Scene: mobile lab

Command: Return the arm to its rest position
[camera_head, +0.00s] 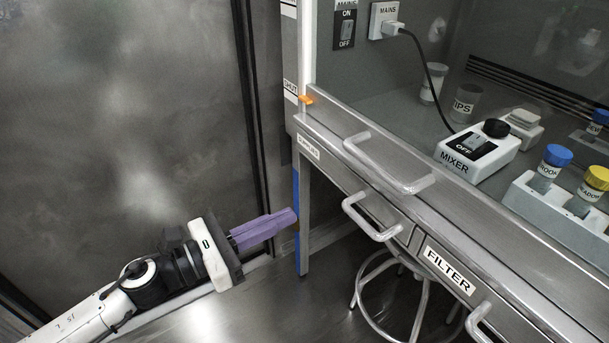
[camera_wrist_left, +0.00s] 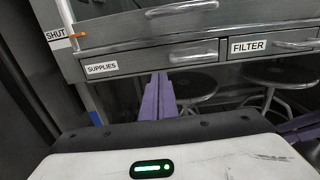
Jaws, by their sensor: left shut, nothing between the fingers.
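My left arm comes in from the lower left in the head view. Its gripper (camera_head: 292,217) has purple fingers that are shut together with nothing between them. It points right, in open air in front of the bench's left leg. In the left wrist view the purple fingers (camera_wrist_left: 158,98) also show close together, below the drawer marked SUPPLIES (camera_wrist_left: 110,66). They look apart from the drawer front.
A steel bench with a FILTER drawer (camera_head: 447,270) and metal handles (camera_head: 390,165) fills the right. A MIXER (camera_head: 478,152) and a rack of capped tubes (camera_head: 560,205) stand behind glass. A stool (camera_head: 392,290) is under the bench. A grey wall (camera_head: 120,110) is at left.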

